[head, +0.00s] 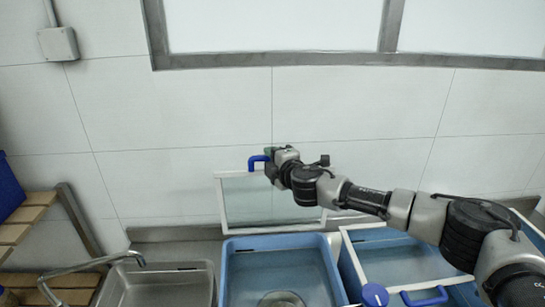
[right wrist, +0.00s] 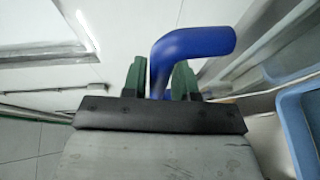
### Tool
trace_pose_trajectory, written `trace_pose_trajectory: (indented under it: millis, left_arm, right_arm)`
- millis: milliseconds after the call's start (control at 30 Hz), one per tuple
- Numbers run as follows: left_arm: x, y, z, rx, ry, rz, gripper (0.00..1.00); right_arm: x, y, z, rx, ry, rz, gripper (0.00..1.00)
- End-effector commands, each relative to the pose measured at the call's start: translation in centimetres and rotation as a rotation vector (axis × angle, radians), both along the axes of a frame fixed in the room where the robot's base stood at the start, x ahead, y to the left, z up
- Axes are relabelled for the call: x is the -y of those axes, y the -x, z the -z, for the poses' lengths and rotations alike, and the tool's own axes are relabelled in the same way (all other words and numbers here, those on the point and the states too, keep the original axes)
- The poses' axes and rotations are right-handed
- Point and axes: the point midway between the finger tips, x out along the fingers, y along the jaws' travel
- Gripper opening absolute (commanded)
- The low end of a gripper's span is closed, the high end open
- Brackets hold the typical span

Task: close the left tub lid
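The left tub lid (head: 270,203) is a clear panel in a pale frame, standing upright against the wall behind the left blue tub (head: 229,268). Its blue handle (head: 257,162) is at the top left of the panel, and it also shows large in the right wrist view (right wrist: 195,42). My right gripper (head: 270,162) reaches in from the right to the handle. In the right wrist view its two green fingers (right wrist: 159,82) stand close on either side of the handle stem and look shut on it. My left gripper is not in view.
A second blue tub with a lowered clear lid (head: 400,262) and blue handle (head: 424,297) stands to the right, partly under my right arm. A steel sink (head: 160,284) with a tap (head: 90,264) is at the left, beside wooden slats (head: 40,198). The tiled wall closes the back.

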Motion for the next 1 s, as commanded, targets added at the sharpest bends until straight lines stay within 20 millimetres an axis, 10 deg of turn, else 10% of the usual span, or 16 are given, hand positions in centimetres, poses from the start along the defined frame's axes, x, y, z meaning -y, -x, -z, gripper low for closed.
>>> trace_pose_trajectory:
  millis: [200,400,1000]
  left_arm:
    - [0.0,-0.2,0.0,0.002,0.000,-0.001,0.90]
    - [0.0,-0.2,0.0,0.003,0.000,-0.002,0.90]
    - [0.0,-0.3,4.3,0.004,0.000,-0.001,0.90]
  right_arm:
    - [0.0,0.0,0.0,0.000,0.000,0.000,0.28]
    - [0.0,0.0,0.0,0.000,0.000,0.000,0.00]
    - [0.1,3.1,1.4,0.100,-0.004,0.000,0.00]
